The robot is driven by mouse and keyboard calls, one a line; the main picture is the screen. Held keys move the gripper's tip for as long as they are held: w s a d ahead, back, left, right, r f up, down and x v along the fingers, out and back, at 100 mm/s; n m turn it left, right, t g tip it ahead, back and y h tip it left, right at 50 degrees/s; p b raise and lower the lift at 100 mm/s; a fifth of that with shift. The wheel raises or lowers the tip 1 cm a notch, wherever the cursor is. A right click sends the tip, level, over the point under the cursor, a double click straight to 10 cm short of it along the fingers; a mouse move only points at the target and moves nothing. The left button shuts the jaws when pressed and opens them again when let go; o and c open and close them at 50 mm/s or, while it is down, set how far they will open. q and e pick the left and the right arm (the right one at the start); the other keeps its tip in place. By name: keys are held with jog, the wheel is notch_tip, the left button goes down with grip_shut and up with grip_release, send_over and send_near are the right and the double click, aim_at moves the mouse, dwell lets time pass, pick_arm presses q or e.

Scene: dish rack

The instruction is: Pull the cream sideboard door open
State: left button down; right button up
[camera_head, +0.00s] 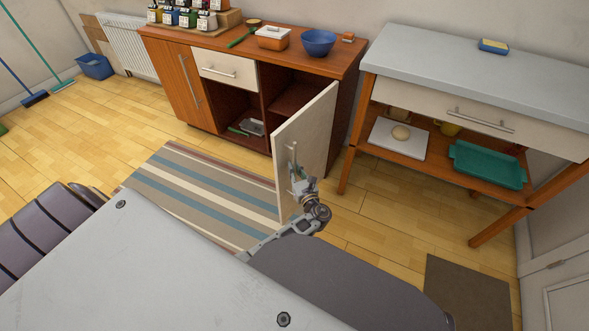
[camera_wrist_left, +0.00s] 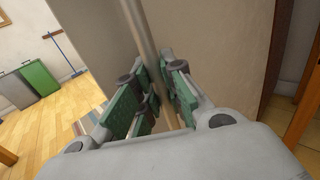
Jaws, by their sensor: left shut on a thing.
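The cream sideboard door (camera_head: 313,130) stands swung well out from the brown sideboard (camera_head: 343,75), with the compartment behind it exposed. My left gripper (camera_head: 297,176) is at the door's vertical metal bar handle (camera_head: 291,157). In the left wrist view my left gripper (camera_wrist_left: 162,100) has its green-padded fingers on either side of the handle bar (camera_wrist_left: 143,40), shut on it. The cream door face (camera_wrist_left: 210,50) fills much of that view behind the fingers. My right gripper is not in view.
A striped rug (camera_head: 205,190) lies before the sideboard. To the right stands a grey-topped table (camera_head: 470,75) with a white board (camera_head: 398,140) and a green tray (camera_head: 488,165) on its lower shelf. A dark mat (camera_head: 466,292) lies on the floor at lower right.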

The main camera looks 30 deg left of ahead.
pick_arm(q)
jog(key=shift+s+d+f, duration=0.1)
jog(key=shift+s, duration=0.05)
jog(key=c, duration=1.5)
grip_release()
jog(key=shift+r, duration=0.3)
